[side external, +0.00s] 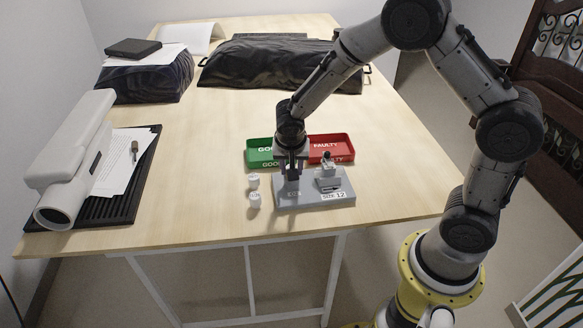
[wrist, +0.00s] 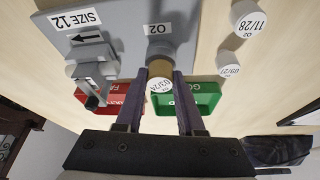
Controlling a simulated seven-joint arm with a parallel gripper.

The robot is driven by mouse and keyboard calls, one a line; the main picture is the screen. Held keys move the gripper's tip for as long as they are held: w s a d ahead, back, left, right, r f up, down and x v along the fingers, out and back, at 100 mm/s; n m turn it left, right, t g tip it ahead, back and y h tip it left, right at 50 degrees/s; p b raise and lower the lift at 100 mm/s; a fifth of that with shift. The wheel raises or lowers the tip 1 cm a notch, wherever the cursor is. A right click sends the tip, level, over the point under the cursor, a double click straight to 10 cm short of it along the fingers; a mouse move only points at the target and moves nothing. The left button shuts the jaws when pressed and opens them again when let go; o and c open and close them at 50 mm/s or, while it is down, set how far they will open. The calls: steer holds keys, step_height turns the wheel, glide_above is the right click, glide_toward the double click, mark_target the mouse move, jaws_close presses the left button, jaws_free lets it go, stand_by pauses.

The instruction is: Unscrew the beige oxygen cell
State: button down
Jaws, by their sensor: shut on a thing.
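The beige oxygen cell (wrist: 160,64) stands in the O2 port of the grey block (wrist: 120,18); its end carries a white date label, partly readable. My gripper (wrist: 161,78) is shut on the cell, with one dark finger on each side. In the side external view my gripper (side external: 292,174) points down over the left part of the grey block (side external: 312,199), and its fingers hide the cell. How far the cell is threaded in cannot be told.
A green GOOD tray (side external: 259,160) and a red FAULTY tray (side external: 345,147) lie behind the block. A grey clamp-like fitting (side external: 327,180) stands on the block beside a SIZE 12 label. Two white cells (side external: 254,199) (side external: 253,181) stand left of the block.

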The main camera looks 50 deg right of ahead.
steer(key=n, duration=0.2)
steer(key=n+t+y, duration=0.1)
steer(key=n, duration=0.2)
steer(key=shift+s+d+y, duration=0.1)
steer(key=shift+y, duration=0.2)
steer(key=c, duration=0.6)
jaws_free()
steer(key=shift+c, duration=0.2)
steer(key=shift+r, duration=0.25)
steer(key=m, duration=0.2)
steer(key=m+h, duration=0.1)
steer(key=m, duration=0.1)
steer(key=shift+g+h, duration=0.3)
steer(key=shift+g, duration=0.1)
steer(key=m+g, duration=0.1)
steer(key=m, duration=0.3)
steer(key=shift+m+h, duration=0.3)
steer(key=shift+h, duration=0.1)
